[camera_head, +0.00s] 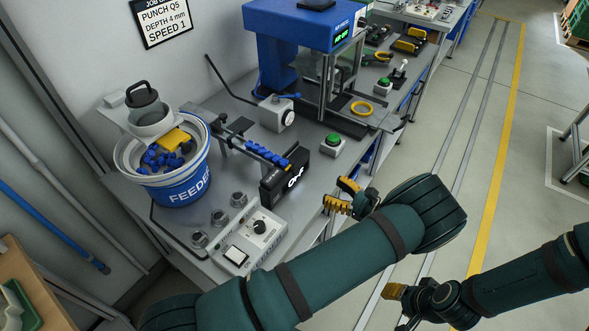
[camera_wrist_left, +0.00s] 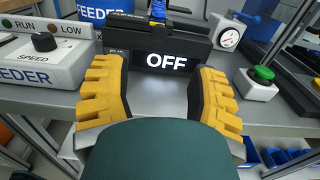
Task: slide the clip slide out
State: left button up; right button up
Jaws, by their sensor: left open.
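The feeder bowl (camera_head: 185,185) is a blue and white bucket holding blue clips (camera_head: 160,158), with a hopper (camera_head: 150,115) above it. A yellow plate (camera_head: 174,139) sticks out under the hopper and may be the clip slide; no label shows. A rail with blue clips (camera_head: 262,152) runs to a black box reading OFF (camera_head: 287,184). My left gripper (camera_head: 340,196) is open and empty at the bench's front edge, right of the black box. In the left wrist view its yellow fingers (camera_wrist_left: 160,98) stand apart, with the black box (camera_wrist_left: 160,58) beyond them.
The feeder control box (camera_head: 240,235) with knob stands in front of the bowl. A green button (camera_head: 333,140) and a blue press (camera_head: 305,30) stand to the right. A dial box (camera_head: 278,112) sits behind the rail. Clear floor lies right of the bench.

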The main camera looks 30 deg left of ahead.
aim_at(298, 172)
pick_arm(q)
jog(key=a, duration=0.4)
jog(key=w+a+p, duration=0.1)
jog(key=a, duration=0.8)
jog(key=shift+w, duration=0.4)
jog(key=shift+o, duration=0.3)
grip_shut()
